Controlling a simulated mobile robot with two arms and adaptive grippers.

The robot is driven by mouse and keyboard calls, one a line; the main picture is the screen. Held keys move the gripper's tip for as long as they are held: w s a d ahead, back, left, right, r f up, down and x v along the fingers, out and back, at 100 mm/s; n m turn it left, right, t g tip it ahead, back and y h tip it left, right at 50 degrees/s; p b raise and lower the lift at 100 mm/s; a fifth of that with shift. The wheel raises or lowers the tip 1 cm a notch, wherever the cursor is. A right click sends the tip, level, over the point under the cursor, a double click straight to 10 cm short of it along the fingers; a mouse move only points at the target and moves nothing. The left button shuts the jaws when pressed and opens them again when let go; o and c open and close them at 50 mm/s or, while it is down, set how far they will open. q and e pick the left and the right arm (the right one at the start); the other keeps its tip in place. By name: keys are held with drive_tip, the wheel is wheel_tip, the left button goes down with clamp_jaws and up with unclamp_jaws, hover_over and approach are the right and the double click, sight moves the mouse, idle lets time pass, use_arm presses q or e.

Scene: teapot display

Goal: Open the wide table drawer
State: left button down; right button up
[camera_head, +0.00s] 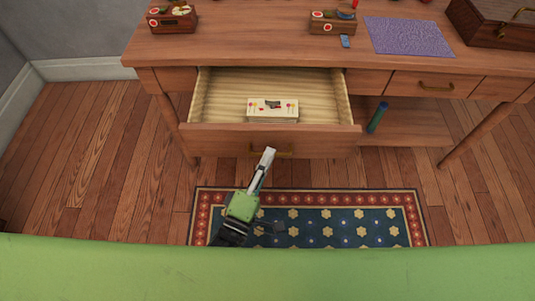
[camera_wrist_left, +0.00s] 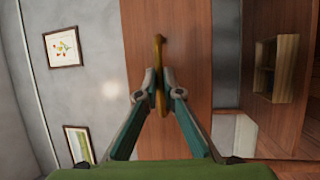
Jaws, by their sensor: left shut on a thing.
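The wide table drawer (camera_head: 268,141) is pulled out from the wooden table (camera_head: 250,45), and its light inside shows. A small pale box with a printed top (camera_head: 272,109) lies in it. My left gripper (camera_head: 268,155) is at the front of the drawer, at its brass handle (camera_head: 290,153). In the left wrist view the fingers (camera_wrist_left: 159,95) are shut on the handle (camera_wrist_left: 159,50), with the brown drawer front (camera_wrist_left: 190,60) behind it. My right gripper is not in view.
On the table top are two small wooden boxes (camera_head: 172,18) (camera_head: 333,22), a purple mat (camera_head: 408,36) and a dark wooden chest (camera_head: 495,22). A narrower drawer (camera_head: 433,85) at the right is shut. A blue-green cylinder (camera_head: 377,117) stands on the lower shelf. A patterned rug (camera_head: 330,228) lies on the floor.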

use_arm(q)
drive_tip(key=c, duration=2.2)
unclamp_jaws()
drive_tip(key=v, duration=1.2)
